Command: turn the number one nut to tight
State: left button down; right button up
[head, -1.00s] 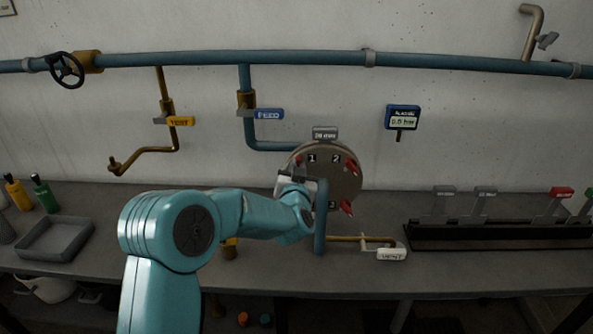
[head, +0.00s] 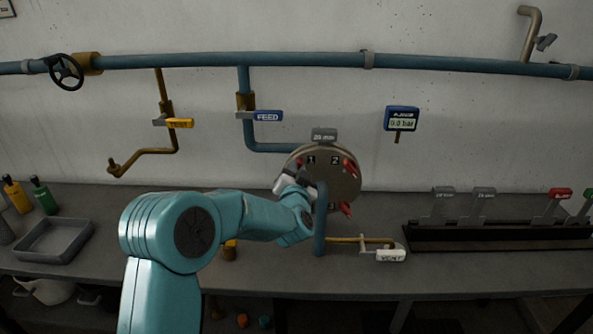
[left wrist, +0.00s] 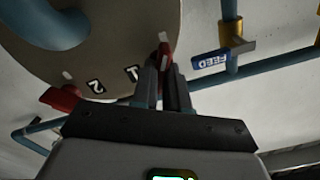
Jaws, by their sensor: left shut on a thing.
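The round grey flange plate (head: 322,176) stands on the bench with the numbers 1 and 2 on its face; it also fills the upper left of the left wrist view (left wrist: 110,45). The number one nut (left wrist: 165,52) is red and sits beside the numeral 1. My left gripper (left wrist: 163,84) is shut on this nut, its fingers on either side. In the head view my left gripper (head: 284,183) is at the plate's left edge and partly hides the nut. The number two nut (head: 349,166) is red, at upper right. Another red nut (head: 346,209) is below it. My right gripper is not in view.
A blue pipe (head: 320,225) rises in front of the plate. A FEED valve tag (head: 268,115) is above left. A gauge (head: 402,118) hangs at right.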

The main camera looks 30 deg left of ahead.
pick_arm(q)
jog(key=shift+r, duration=0.2)
jog(key=c, duration=1.3)
grip_release()
jog(key=shift+o, duration=0.8)
jog(key=shift+w+f, duration=0.1)
jog(key=shift+f, duration=0.1)
jog(key=b+v, duration=0.4)
jog(key=v, duration=1.2)
